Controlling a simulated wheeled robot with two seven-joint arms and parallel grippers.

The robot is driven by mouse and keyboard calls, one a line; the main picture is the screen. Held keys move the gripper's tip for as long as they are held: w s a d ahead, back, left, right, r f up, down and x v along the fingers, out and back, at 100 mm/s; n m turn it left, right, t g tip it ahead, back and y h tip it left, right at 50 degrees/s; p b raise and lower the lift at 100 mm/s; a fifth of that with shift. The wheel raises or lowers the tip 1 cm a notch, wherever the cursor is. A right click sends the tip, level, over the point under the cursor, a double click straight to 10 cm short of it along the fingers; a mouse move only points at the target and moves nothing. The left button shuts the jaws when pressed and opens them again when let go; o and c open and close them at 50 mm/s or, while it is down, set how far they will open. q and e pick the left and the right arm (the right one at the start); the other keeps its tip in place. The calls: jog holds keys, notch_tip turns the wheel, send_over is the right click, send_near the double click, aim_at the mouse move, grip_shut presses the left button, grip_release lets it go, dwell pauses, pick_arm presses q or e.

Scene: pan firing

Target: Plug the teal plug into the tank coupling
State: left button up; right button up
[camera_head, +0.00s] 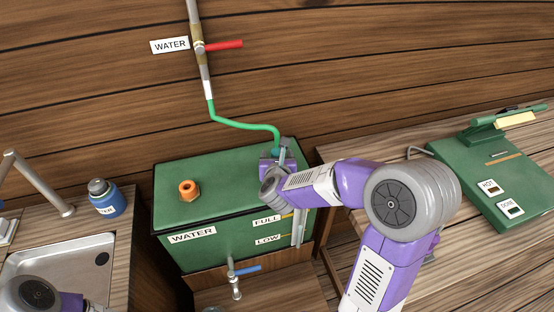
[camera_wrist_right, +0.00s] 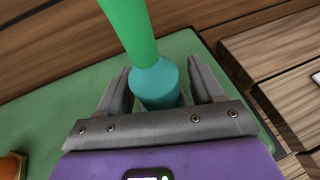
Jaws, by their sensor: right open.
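The teal plug (camera_wrist_right: 156,82) is on the end of the green hose (camera_head: 240,124), above the right part of the green tank's top (camera_head: 225,170). My right gripper (camera_head: 280,152) is at the plug. In the right wrist view the jaws (camera_wrist_right: 160,85) stand open on both sides of the plug, with a visible gap at the right. The plug's lower end is hidden by the gripper. An orange fitting with a dark hole (camera_head: 189,190), likely the tank coupling, stands on the left part of the tank top, apart from the plug. My left gripper is out of view.
A pipe with a red lever valve (camera_head: 222,45) runs down the wooden wall to the hose. A blue bottle (camera_head: 106,200) and a sink (camera_head: 62,265) are at the left. A green device (camera_head: 500,170) lies on the right bench. A blue-handled tap (camera_head: 240,272) is in front.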

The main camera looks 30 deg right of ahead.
jog(key=shift+w+d+f, duration=0.1)
jog(key=shift+w+d, duration=0.05)
jog(key=shift+w, duration=0.1)
jog(key=c, duration=1.1)
notch_tip(320, 180, up, 10)
jog(key=p, duration=0.3)
jog(key=shift+p, duration=0.3)
jog(key=shift+r, duration=0.25)
jog(key=shift+r+p, duration=2.1)
jog(key=shift+r, duration=0.45)
